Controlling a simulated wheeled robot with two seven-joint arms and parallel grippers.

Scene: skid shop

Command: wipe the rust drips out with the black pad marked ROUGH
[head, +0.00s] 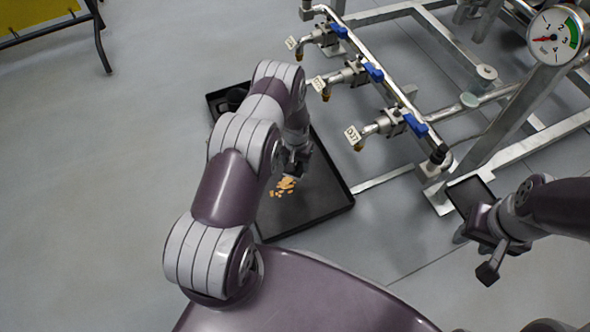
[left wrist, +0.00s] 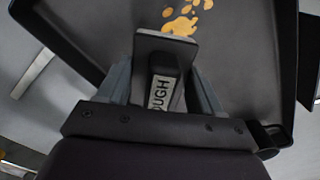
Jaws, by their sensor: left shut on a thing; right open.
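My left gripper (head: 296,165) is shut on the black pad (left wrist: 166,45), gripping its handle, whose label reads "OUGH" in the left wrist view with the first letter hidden. The pad is over the black tray (head: 318,208); I cannot tell whether it touches the tray floor. The orange-brown rust drips (head: 284,187) lie in several patches on the tray floor, and they also show just beyond the pad's edge in the left wrist view (left wrist: 186,18). My left arm hides part of the tray. My right gripper (head: 480,256) is open, at the right, away from the tray.
A pipe rack with several tagged taps and blue handles (head: 372,72) stands behind and right of the tray. A pressure gauge (head: 556,36) is at top right.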

